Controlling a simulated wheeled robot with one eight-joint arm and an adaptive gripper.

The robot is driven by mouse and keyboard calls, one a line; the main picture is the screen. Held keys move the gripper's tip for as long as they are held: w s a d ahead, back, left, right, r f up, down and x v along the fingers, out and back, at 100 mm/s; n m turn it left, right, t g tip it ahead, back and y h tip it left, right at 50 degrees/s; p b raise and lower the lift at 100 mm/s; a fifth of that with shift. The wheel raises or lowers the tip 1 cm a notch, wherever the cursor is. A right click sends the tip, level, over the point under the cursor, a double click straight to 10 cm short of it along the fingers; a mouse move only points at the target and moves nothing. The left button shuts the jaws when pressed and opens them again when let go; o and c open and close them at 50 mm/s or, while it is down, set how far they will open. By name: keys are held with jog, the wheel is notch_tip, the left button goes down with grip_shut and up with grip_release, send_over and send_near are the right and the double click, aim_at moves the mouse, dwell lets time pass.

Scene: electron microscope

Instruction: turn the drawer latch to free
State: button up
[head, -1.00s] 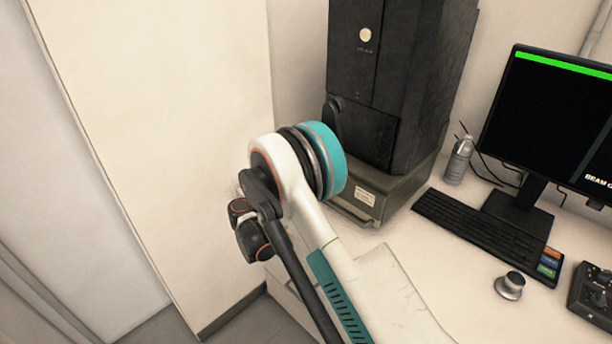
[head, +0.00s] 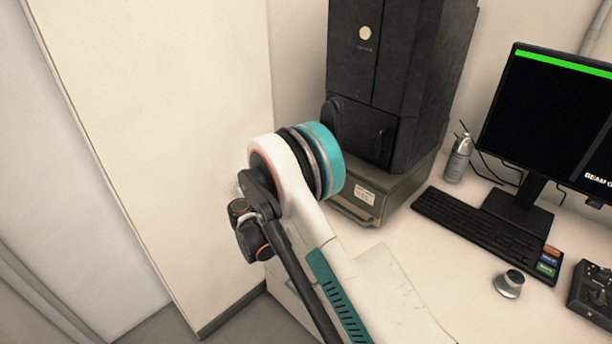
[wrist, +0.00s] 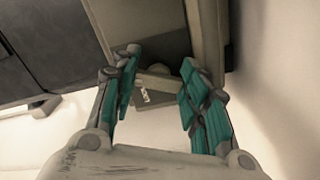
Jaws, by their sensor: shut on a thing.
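My gripper (wrist: 158,88) shows in the wrist view, its two teal-padded fingers reaching forward. Between the fingertips is a small dark grey piece with a white mark, which I take to be the drawer latch (wrist: 150,98). The fingers are shut on it, though the exact contact is hard to make out. The latch's turn position cannot be read clearly. In the head view my own arm hides the gripper and latch. The grey base unit (head: 385,205) of the dark microscope cabinet (head: 395,70) stands behind my arm, with a white label on its front.
A pale wall panel (head: 160,130) is close on the left.

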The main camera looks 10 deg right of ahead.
jog(key=shift+f+m, duration=0.15)
jog(key=shift+m, duration=1.55)
jog(key=o, duration=0.8)
jog(key=shift+v, duration=4)
